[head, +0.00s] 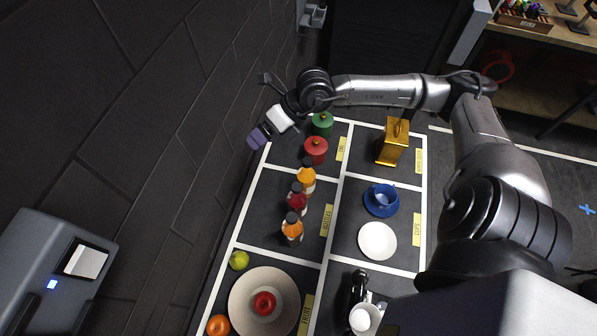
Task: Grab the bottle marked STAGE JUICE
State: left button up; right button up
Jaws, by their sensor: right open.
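Three bottles stand upright in a row in the compartment labelled for bottles. The far bottle (306,180) is orange-yellow, the middle bottle (296,201) is red, and the near bottle (291,232) is orange with a dark cap. Their labels are too small to read, so I cannot tell which is marked STAGE JUICE. My right gripper (258,136) is open and empty. It is beyond the bottles and to their left, near the mat's far left corner, apart from them. My left gripper is out of view.
The white-lined mat (348,204) also holds a red canister (316,150), green canister (322,124), gold box (393,143), blue cup (381,198), white plate (377,240) and fruit bowl (245,294). A dark wall rises at left, near a grey unit (55,262).

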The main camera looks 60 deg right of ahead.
jog(key=s+d+f+m+g+h, duration=0.1)
jog(key=s+d+f+g+h, duration=0.15)
jog(key=d+f+h, duration=0.2)
jog(key=m+g+h, duration=0.2)
jog(key=m+g, duration=0.1)
jog(key=g, duration=0.1)
send_over(307, 161)
jog(key=f, duration=0.8)
jog(key=shift+s, duration=0.2)
jog(key=shift+w+f+p, duration=0.15)
jog(key=shift+f+p, duration=0.2)
jog(key=shift+f, duration=1.3)
jog(key=shift+w+f+p, duration=0.1)
jog(key=shift+f+p, duration=0.2)
jog(key=shift+f, duration=1.35)
grip_shut()
jog(key=shift+r, duration=0.1)
